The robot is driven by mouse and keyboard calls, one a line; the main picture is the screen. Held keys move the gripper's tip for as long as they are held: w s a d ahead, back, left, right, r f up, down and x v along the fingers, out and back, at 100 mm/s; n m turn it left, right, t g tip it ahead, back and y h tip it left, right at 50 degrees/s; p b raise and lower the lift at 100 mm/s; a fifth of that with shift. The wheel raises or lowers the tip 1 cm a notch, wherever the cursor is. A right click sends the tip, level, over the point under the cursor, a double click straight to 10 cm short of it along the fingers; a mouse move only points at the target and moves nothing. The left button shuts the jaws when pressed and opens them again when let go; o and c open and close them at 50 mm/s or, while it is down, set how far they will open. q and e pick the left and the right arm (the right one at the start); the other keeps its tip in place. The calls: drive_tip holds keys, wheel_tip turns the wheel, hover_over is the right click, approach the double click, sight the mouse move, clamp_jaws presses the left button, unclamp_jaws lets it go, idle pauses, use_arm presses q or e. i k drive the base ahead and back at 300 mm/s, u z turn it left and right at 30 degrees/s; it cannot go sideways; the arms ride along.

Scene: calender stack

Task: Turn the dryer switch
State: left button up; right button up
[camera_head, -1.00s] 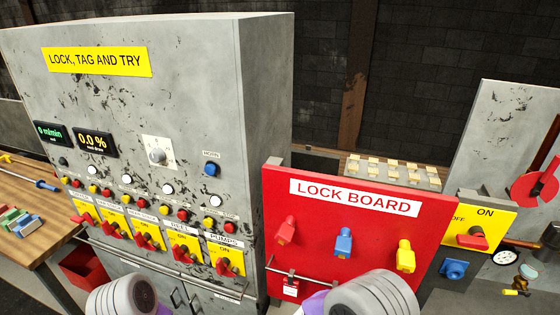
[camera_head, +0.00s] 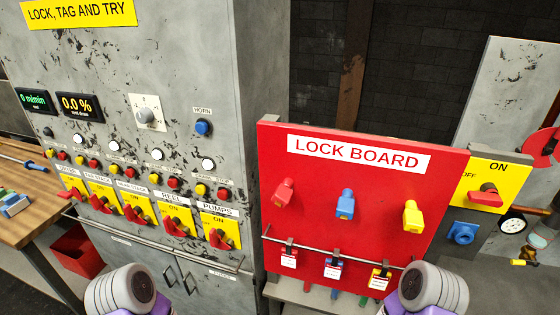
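A row of red rotary switches on yellow plates runs along the lower front of the grey control cabinet (camera_head: 190,60). The leftmost switch (camera_head: 74,191) has a small label that seems to read DRYER; its red handle is tilted. The other switches to its right include one labelled REEL (camera_head: 175,226) and one labelled PUMPS (camera_head: 220,238); their plates show ON. Parts of both my arms show at the bottom edge, but neither gripper is in view.
A red lock board (camera_head: 310,235) with coloured locks and hanging tags stands right of the cabinet. A rail (camera_head: 160,246) runs in front of the switches. A wooden table (camera_head: 40,215) and red bin (camera_head: 78,252) are at left. A yellow ON/OFF switch plate (camera_head: 490,177) is at right.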

sight(65, 195)
drive_tip(key=u, duration=1.45)
drive_tip(key=k, duration=0.5)
drive_tip(key=u, duration=1.1)
drive_tip(key=i, duration=2.45)
drive_tip(key=z, duration=0.9)
